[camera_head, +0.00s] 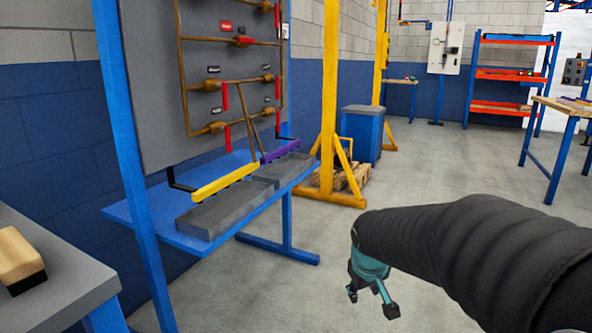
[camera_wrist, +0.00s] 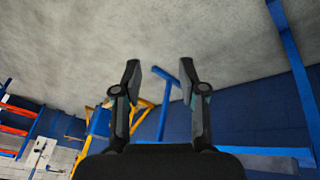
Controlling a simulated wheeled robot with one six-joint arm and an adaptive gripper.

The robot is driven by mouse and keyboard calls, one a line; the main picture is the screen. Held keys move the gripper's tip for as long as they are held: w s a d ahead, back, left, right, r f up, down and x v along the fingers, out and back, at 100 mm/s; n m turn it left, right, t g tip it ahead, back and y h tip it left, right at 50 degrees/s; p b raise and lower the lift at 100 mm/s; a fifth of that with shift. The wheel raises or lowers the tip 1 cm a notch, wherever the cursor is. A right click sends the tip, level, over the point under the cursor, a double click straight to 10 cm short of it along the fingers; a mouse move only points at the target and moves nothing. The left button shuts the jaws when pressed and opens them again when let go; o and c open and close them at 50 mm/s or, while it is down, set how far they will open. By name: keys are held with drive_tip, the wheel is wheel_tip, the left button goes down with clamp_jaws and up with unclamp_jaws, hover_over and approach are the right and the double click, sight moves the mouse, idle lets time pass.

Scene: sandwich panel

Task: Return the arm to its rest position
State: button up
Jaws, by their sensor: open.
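My gripper (camera_head: 372,300) hangs at the end of my black-sleeved arm in the lower right of the head view, over open floor. In the wrist view my gripper (camera_wrist: 160,85) shows two dark fingers spread apart with nothing between them. It is open and empty, and touches nothing that I can see. Part of the gripper is hidden behind its own teal wrist piece in the head view.
A grey panel (camera_head: 150,60) with brown pipes and red-handled valves stands at left behind a blue shelf (camera_head: 150,222). A grey table (camera_head: 75,265) is at lower left, a yellow post (camera_head: 330,90) in the middle. The floor (camera_head: 430,165) beyond my arm is clear.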

drive_tip(key=s+r+m+p, duration=0.1)
drive_tip(key=s+r, duration=0.2)
drive_tip(key=s, duration=0.8)
drive_tip(key=s+r+m+t+y+p, duration=0.1)
drive_tip(key=s+r, duration=0.3)
drive_tip(key=s, duration=0.8)
drive_tip(key=shift+s+d+r+m, duration=0.25)
drive_tip(key=shift+d+m, duration=0.1)
drive_tip(key=shift+m, duration=0.35)
